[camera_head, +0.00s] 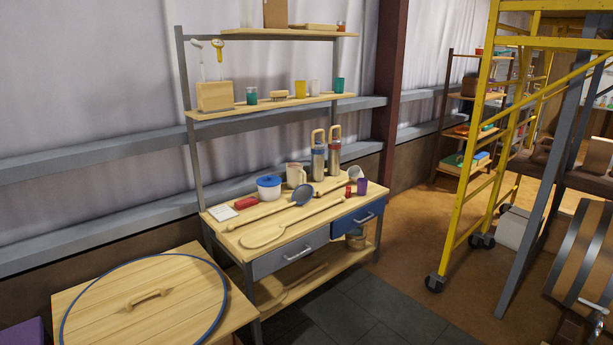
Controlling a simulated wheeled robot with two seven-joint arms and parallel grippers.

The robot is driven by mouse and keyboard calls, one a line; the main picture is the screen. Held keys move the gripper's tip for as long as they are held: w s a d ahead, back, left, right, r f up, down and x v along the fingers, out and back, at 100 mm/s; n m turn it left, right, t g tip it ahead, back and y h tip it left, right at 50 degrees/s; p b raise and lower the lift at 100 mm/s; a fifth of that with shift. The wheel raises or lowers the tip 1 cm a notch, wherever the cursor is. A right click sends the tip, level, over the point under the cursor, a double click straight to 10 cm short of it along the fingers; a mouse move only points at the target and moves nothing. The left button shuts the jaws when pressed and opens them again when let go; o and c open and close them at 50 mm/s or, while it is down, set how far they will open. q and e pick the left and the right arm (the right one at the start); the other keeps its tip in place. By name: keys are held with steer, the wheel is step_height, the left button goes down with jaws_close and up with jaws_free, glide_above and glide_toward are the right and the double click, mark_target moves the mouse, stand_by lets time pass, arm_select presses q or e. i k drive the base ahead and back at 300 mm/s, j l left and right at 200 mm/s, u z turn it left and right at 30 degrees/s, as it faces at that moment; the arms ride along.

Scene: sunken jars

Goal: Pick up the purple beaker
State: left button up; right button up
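The purple beaker (362,186) is a small purple cup. It stands upright near the right end of the wooden workbench top (228,226), close to the front right corner. A small red item (349,191) is just left of it. The round end of a ladle (355,174) is just behind it. Neither of my grippers shows in this view.
The bench top also holds wooden spoons, a blue-lidded pot (268,187), a mug (296,175) and two flasks (319,158). Shelves rise above its back. A wooden lid (147,305) lies front left. A yellow scaffold (466,190) stands right. Dark floor before the bench is clear.

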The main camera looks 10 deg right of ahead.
mark_target(362, 183)
steer(key=i+l+z, duration=0.2)
steer(key=i+z, duration=0.55)
steer(key=i, duration=0.25)
steer(key=i+u, duration=0.15)
steer(key=i, duration=0.4)
steer(key=i+l+u, duration=0.1)
steer(key=i, duration=0.4)
steer(key=i+l+u, duration=0.15)
steer(key=i, duration=0.4)
steer(key=i+l+u, duration=0.1)
steer(key=i+u, duration=0.15)
steer(key=i, duration=0.2)
steer(key=i+l+u, duration=0.2)
steer(key=i, duration=0.25)
steer(key=i+l+u, duration=0.25)
steer(key=i, duration=0.15)
steer(key=j, duration=0.1)
